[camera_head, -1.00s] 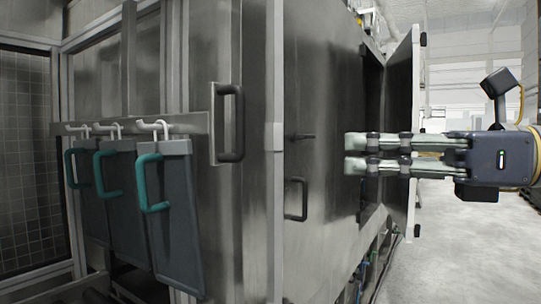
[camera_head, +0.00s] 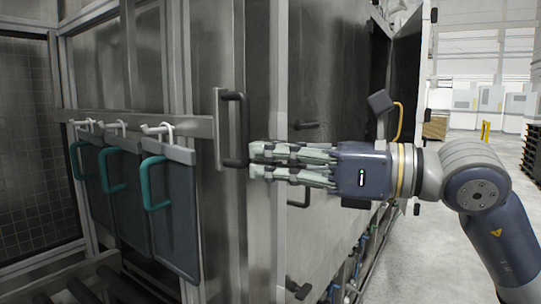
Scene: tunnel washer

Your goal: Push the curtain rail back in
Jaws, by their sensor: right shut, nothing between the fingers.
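The curtain rail (camera_head: 190,127) is a flat grey metal bar across the left half of the head view. Several dark grey curtains (camera_head: 173,215) with teal handles hang from white hooks below it. At its right end is an upright end plate with a black handle (camera_head: 236,130). My right gripper (camera_head: 251,161) is shut and empty, its fingers pointing left. Its fingertips are at the lower end of the black handle; I cannot tell whether they touch it. My left gripper is out of view.
A mesh panel (camera_head: 25,150) stands at the far left.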

